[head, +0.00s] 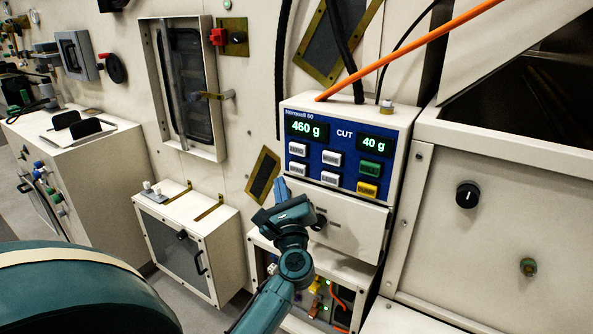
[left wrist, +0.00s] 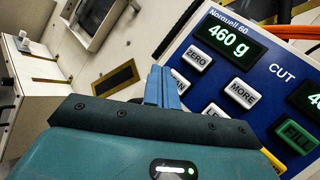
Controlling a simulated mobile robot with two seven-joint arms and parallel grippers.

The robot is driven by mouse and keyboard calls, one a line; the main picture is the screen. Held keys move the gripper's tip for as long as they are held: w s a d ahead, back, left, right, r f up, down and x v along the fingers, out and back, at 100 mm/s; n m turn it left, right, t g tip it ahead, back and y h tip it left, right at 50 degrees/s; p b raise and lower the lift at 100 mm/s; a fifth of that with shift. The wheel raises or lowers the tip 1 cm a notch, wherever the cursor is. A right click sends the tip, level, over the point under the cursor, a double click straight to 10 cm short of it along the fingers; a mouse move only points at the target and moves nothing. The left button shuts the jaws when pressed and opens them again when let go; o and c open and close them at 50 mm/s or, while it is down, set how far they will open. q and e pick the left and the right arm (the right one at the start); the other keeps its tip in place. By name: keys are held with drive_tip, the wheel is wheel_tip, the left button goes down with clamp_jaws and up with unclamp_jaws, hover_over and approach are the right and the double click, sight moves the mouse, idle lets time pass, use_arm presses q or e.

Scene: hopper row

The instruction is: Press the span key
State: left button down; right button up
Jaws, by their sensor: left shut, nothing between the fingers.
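The span key (head: 298,168) is a white key at the lower left of the blue panel of the Norquell 60 unit (head: 404,121), below the zero key (head: 298,149). In the left wrist view the span key (left wrist: 181,82) is partly hidden behind my fingers, with only the end of its label showing. My left gripper (head: 281,187) is shut and empty, its fingertips just below and left of the span key in the head view. I cannot tell whether they touch it. My right gripper is not in view.
Beside the span key are the more key (head: 332,158), less key (head: 331,179), green fill key (head: 369,170) and a yellow key (head: 367,188). The displays read 460 g and CUT 40 g. An orange cable (head: 410,50) and black hoses run above the unit.

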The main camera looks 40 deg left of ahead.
sight(289, 164)
use_arm(q)
drive_tip(key=w, duration=0.1)
drive_tip(key=w+b, duration=0.1)
drive_tip(key=w, duration=0.1)
drive_tip(key=shift+w+a, duration=0.25)
drive_tip(key=shift+w, duration=0.15)
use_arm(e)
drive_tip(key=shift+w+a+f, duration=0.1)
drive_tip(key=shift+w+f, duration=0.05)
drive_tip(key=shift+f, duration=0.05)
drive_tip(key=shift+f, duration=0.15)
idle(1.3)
use_arm(q)
drive_tip(key=shift+w+b, duration=0.1)
drive_tip(key=shift+b, duration=0.25)
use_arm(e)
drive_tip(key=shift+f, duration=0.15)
use_arm(q)
drive_tip(key=shift+w, duration=0.35)
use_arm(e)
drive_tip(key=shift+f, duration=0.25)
